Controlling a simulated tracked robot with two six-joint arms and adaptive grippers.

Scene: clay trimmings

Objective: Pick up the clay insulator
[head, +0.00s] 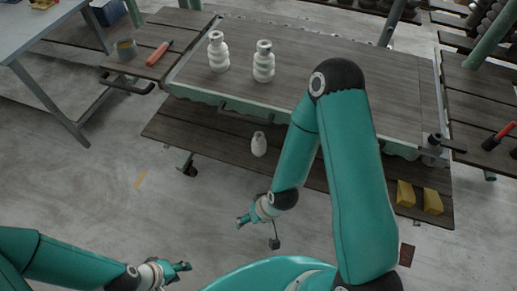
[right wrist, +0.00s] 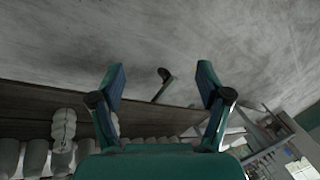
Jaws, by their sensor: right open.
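Two white, ribbed, bottle-shaped clay insulators stand upright on the wooden table top, one on the left (head: 218,52) and one (head: 263,62) to its right. A smaller smooth white piece (head: 258,144) is on the lower plank in front. My right gripper (head: 243,220) is open and empty, in front of the lower plank and apart from the white pieces. Its two spread fingers show in the right wrist view (right wrist: 162,80). A ribbed pale piece (right wrist: 64,125) shows there at lower left, outside the fingers. My left gripper (head: 184,267) is low at the bottom left, away from all pieces; its jaw opening is unclear.
The table top (head: 330,70) has bare room right of the insulators. Yellow blocks (head: 405,193) lie on the lower plank at right. A metal table (head: 40,35) stands at far left.

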